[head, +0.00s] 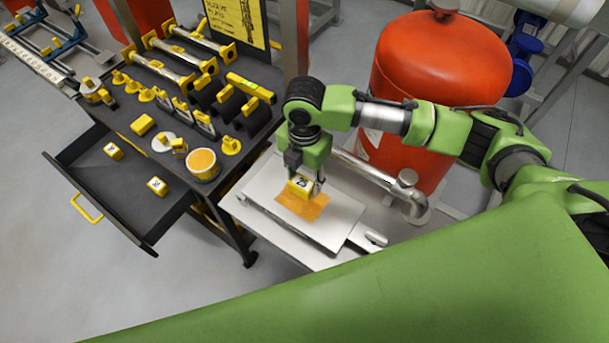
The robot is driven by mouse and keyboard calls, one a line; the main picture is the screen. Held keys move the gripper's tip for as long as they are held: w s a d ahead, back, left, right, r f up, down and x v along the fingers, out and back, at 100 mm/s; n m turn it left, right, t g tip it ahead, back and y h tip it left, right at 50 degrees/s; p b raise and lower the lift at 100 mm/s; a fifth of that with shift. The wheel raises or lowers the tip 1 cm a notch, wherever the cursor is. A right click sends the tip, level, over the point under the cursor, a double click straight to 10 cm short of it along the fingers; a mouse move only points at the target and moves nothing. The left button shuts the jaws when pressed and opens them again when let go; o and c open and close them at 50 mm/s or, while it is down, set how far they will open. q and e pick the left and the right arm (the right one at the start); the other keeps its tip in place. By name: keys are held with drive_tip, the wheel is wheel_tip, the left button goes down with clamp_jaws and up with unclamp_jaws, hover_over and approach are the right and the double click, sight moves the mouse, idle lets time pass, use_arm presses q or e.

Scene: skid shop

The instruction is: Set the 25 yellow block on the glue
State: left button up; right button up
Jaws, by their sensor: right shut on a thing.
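The yellow block (299,186) has a white label with dark digits, which look like 25. My right gripper (304,181) points down and is shut on this block. The glue is an orange patch (308,209) on the pale flat plate (339,222). The block is over the back part of the glue, close to it; I cannot tell whether it touches. The gripper hides part of the block. My left gripper is out of view.
An open drawer (120,198) at left holds two yellow labelled blocks (156,186) (113,151). The dark bench (190,125) carries clamps, yellow parts and an orange-topped tin (202,164). A red tank (435,80) and a metal pipe (370,172) stand close behind the plate.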

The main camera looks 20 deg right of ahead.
drive_tip(key=shift+f, duration=0.5)
drive_tip(key=shift+f+b, duration=0.4)
drive_tip(key=shift+f, duration=0.25)
drive_tip(key=shift+f, duration=0.4)
idle(0.4)
drive_tip(key=shift+f, duration=0.3)
drive_tip(key=shift+f, duration=0.3)
idle(0.5)
drive_tip(key=o, duration=1.3)
drive_tip(key=c, duration=0.6)
